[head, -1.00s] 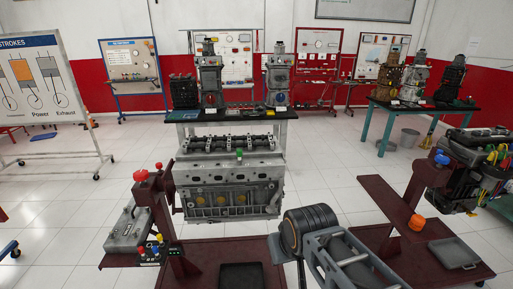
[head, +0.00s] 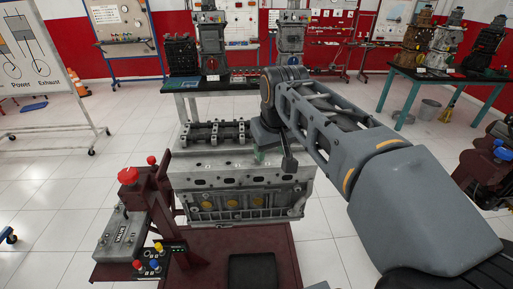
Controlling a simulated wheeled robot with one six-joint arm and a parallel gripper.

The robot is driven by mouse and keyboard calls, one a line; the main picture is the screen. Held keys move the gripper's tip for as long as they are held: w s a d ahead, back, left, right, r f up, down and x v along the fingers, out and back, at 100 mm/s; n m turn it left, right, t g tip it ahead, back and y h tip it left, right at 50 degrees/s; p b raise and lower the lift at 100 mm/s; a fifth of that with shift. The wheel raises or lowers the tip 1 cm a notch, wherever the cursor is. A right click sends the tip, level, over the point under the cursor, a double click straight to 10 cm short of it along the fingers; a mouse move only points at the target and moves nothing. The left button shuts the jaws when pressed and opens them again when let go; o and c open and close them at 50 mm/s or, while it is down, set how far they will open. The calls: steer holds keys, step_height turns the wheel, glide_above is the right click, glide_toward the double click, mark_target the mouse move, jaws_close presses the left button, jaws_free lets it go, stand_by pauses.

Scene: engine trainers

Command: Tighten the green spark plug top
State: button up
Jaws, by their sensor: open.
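The green spark plug top (head: 258,154) shows as a small pale green patch on the top edge of the grey engine block (head: 240,180). Most of it is hidden by my gripper. My arm reaches in from the right, and my gripper (head: 272,157) points down at the block over the green top. A dark finger hangs just right of the green top. The gripper is open. I cannot tell whether it touches the top.
A dark red stand (head: 210,245) lies in front of the block, with a grey box (head: 123,234) and coloured buttons at left. A black table (head: 238,82) with engine models stands behind.

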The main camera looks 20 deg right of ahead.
steer(key=w+r+n+g+b, duration=0.25)
steer(key=w+r, duration=0.25)
steer(key=w, duration=0.7)
steer(key=shift+g, duration=0.25)
step_height(320, 180, down, 14)
steer(key=b, duration=0.5)
steer(key=shift+d+r+b, duration=0.15)
steer(key=shift+r+b, duration=0.05)
steer(key=shift+b, duration=0.1)
steer(key=shift+c, duration=0.2)
steer(key=c, duration=0.9)
